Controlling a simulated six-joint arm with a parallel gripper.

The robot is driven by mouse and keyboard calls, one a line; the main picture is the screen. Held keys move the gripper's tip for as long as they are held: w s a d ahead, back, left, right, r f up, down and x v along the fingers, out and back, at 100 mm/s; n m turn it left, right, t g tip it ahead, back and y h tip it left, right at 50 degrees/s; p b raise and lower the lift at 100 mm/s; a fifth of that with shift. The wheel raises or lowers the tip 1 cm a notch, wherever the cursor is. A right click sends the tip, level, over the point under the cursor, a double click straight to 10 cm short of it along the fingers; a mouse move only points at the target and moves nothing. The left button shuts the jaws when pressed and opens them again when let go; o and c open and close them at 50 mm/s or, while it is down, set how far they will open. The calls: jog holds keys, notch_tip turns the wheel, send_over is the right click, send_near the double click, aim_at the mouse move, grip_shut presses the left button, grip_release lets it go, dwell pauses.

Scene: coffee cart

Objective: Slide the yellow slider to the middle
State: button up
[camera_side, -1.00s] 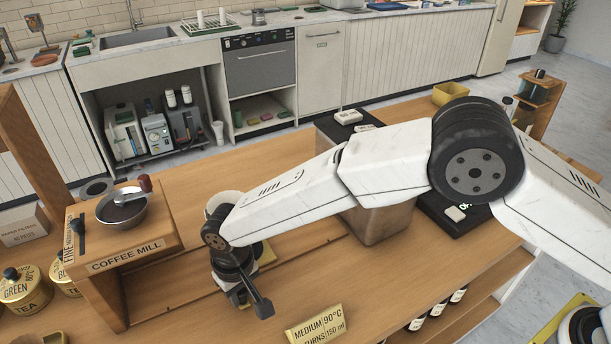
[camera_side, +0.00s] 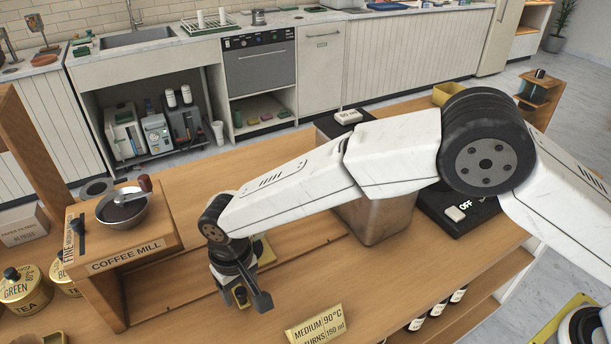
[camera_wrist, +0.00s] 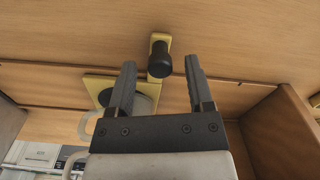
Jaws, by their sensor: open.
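The yellow slider (camera_wrist: 158,42) shows in the wrist view as a short yellow strip with an upright black knob (camera_wrist: 160,64). In the side view my gripper (camera_side: 246,299) is low over the front of the cart, near the rail. There the arm hides most of the slider and the cup; part of the yellow plate (camera_side: 266,250) shows.
The coffee mill stand (camera_side: 125,262) with a metal bowl (camera_side: 122,208) is left of my gripper. A metal container (camera_side: 385,222) and a black scale (camera_side: 452,222) are to the right. A yellow sign (camera_side: 316,325) stands at the front.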

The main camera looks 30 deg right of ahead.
jog(key=shift+r, duration=3.05)
jog(key=shift+w+d+r, duration=0.1)
jog(key=shift+d, duration=0.1)
jog(key=d+r+m, duration=0.1)
jog(key=d+r, duration=0.3)
jog(key=d, duration=0.5)
jog(key=w+d+r+m+t, duration=0.15)
jog(key=d+r, duration=0.25)
jog(key=d, duration=0.4)
jog(key=d+r+m+g, duration=0.15)
jog(key=d+r, duration=0.25)
jog(key=d, duration=0.5)
jog(key=s+d+f+t, duration=0.2)
jog(key=s+d, duration=0.4)
jog(key=d, duration=0.3)
jog(key=s+d+f+n, duration=0.1)
jog(key=s+d+f, duration=0.2)
jog(key=s+f, duration=0.4)
jog(key=shift+s+f+t, duration=0.25)
jog(key=shift+s+t, duration=0.05)
jog(key=shift+s, duration=0.75)
